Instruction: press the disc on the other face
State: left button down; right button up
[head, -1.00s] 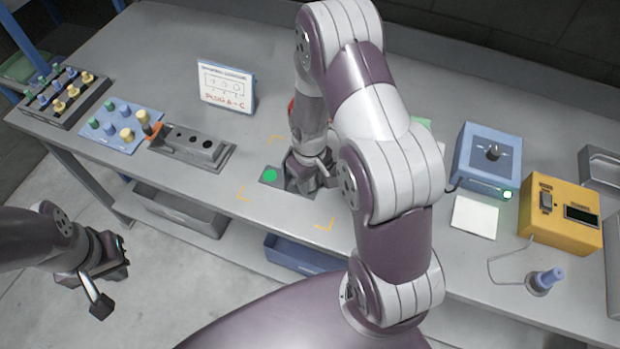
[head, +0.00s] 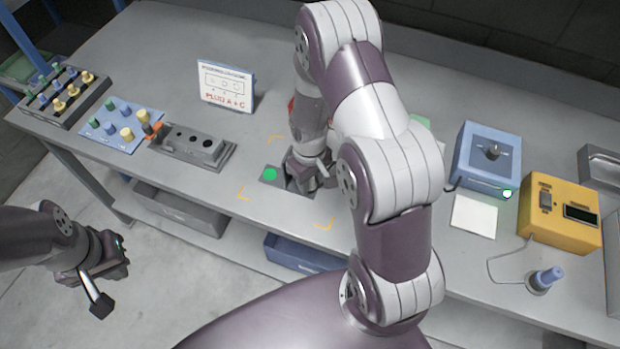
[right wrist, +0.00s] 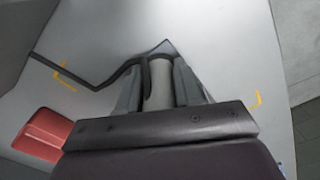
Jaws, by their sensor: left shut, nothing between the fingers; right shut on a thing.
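A green disc (head: 270,174) faces up on a small dark grey plate or block (head: 267,182) on the bench in the head view. My right gripper (head: 303,184) is low over the bench just right of the disc. In the right wrist view its fingers (right wrist: 158,92) are shut on a pale grey rounded piece (right wrist: 158,86). A dark cable (right wrist: 100,84) runs up to that piece. My arm hides much of what is held, and I see no disc on another face. My left gripper (head: 103,298) is shut and empty, off the front left of the bench.
Yellow corner marks (head: 243,194) frame the bench area around my right gripper. A blue box (head: 488,160) and a yellow box (head: 560,213) stand right. A red thing (right wrist: 42,136) shows in the wrist view.

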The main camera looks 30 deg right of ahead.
jog(key=shift+s, duration=0.1)
notch_tip(320, 180, up, 7)
jog(key=p, duration=0.6)
dwell(0.5)
